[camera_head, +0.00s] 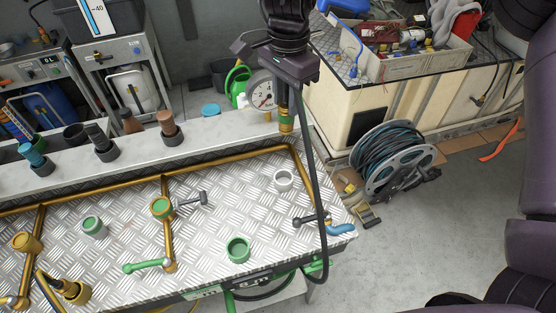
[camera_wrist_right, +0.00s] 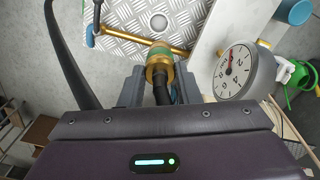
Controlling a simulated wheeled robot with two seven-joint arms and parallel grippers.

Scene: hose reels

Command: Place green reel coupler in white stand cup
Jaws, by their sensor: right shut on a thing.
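My right gripper (camera_head: 285,98) is shut on the black hose just behind the green reel coupler (camera_head: 286,122), which has a brass body and a green band. The coupler points down, held in the air above the table's back right edge. In the right wrist view the coupler (camera_wrist_right: 158,62) shows between the fingers (camera_wrist_right: 158,88). The white stand cup (camera_head: 283,180) is an open ring on the tread-plate table, apart from the coupler. It also shows beyond the coupler in the right wrist view (camera_wrist_right: 158,22). My left gripper is not in view.
A pressure gauge (camera_head: 262,92) stands close beside my right gripper. A green cup (camera_head: 238,249), a green-handled valve (camera_head: 148,265) and brass pipes (camera_head: 167,215) are on the table (camera_head: 205,235). The black hose (camera_head: 312,170) hangs past the right edge. A hose reel (camera_head: 393,160) stands on the floor.

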